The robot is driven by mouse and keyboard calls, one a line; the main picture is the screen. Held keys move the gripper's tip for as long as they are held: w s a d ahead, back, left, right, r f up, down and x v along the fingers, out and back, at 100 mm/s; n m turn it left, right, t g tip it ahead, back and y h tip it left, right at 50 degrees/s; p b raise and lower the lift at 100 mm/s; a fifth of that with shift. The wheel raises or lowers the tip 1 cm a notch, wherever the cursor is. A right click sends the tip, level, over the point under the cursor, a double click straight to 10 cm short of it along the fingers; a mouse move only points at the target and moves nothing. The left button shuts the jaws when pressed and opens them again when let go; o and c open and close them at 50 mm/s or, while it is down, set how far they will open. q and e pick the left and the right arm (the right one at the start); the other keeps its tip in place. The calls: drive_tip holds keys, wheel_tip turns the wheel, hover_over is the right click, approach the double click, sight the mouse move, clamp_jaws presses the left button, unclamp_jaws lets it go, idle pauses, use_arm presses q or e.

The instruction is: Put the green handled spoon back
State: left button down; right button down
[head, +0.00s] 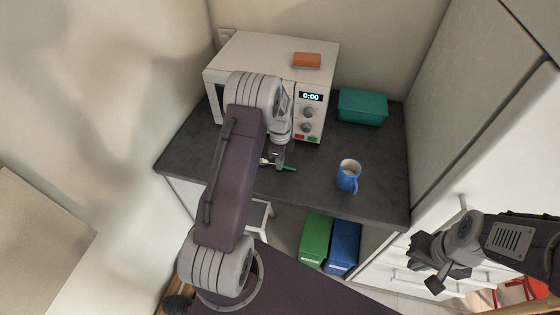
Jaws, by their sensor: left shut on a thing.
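The green handled spoon (290,168) is at my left gripper (278,163), low over the dark counter (320,195). Its green handle points right and a pale end shows to the left. My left gripper is shut on it; the fingers hide its middle. I cannot tell whether the spoon touches the counter. My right gripper (424,264) is at the lower right, away from the counter, with its fingers apart and nothing between them.
A blue mug (347,178) stands on the counter to the right. A microwave (275,55) with an orange block (307,60) on top stands behind. A teal box (363,106) is at the back right. Green (315,240) and blue (343,248) bins stand below.

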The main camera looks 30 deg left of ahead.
use_arm(q)
drive_tip(key=c, duration=1.5)
unclamp_jaws()
drive_tip(key=shift+f, duration=0.1)
drive_tip(key=shift+c, duration=0.2)
drive_tip(key=shift+r, duration=0.25)
wheel_tip(320, 180, up, 12)
drive_tip(key=b, duration=0.1)
drive_tip(key=s+d+f+n, duration=0.1)
drive_tip(key=s+d+n, duration=0.4)
drive_tip(key=s+n, duration=0.2)
drive_tip(key=s+d+f+n+t, duration=0.1)
drive_tip(key=s+d+n, duration=0.5)
drive_tip(key=s, duration=0.5)
drive_tip(key=n, duration=0.2)
drive_tip(key=shift+s+f+n, duration=0.15)
drive_tip(key=shift+f+n, duration=0.15)
drive_tip(key=shift+f, duration=0.1)
drive_tip(key=shift+s, duration=0.1)
